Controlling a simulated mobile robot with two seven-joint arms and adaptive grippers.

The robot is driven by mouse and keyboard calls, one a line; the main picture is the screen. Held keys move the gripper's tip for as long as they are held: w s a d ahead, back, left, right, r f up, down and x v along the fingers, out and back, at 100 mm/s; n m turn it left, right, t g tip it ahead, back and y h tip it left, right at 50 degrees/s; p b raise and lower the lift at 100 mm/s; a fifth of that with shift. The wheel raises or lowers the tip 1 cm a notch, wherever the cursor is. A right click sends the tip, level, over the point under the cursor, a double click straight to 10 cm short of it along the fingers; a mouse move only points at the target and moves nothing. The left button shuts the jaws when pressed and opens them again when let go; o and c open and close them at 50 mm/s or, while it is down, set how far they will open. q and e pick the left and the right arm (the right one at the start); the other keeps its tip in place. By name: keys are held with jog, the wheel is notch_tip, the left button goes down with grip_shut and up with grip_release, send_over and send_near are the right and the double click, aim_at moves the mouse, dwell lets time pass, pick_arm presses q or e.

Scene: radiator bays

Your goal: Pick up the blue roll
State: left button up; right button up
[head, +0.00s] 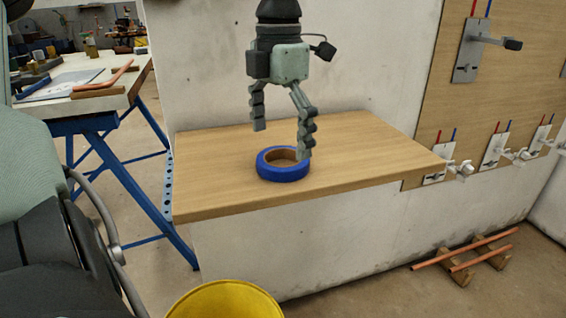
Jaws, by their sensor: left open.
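The blue roll (283,171) lies flat on a wooden shelf (375,160) in the head view. It is a ring with a brown inner core and an open middle. My left gripper (281,142) hangs above the shelf, pointing down, with its two fingers spread and nothing between them. One finger is to the left of the roll and farther back. The other finger's tip overlaps the roll's right side in the picture; I cannot tell whether it touches. My right gripper is not in view.
A yellow bucket (225,300) stands at the bottom, in front of the shelf. Copper pipes (465,248) lie on wooden blocks on the floor at right. Valves and brackets (480,45) sit on the wall panel. A workbench (75,80) with blue legs stands at left. The shelf is otherwise clear.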

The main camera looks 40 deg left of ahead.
pick_arm(q)
jog(key=shift+f, duration=1.45)
jog(key=c, duration=1.1)
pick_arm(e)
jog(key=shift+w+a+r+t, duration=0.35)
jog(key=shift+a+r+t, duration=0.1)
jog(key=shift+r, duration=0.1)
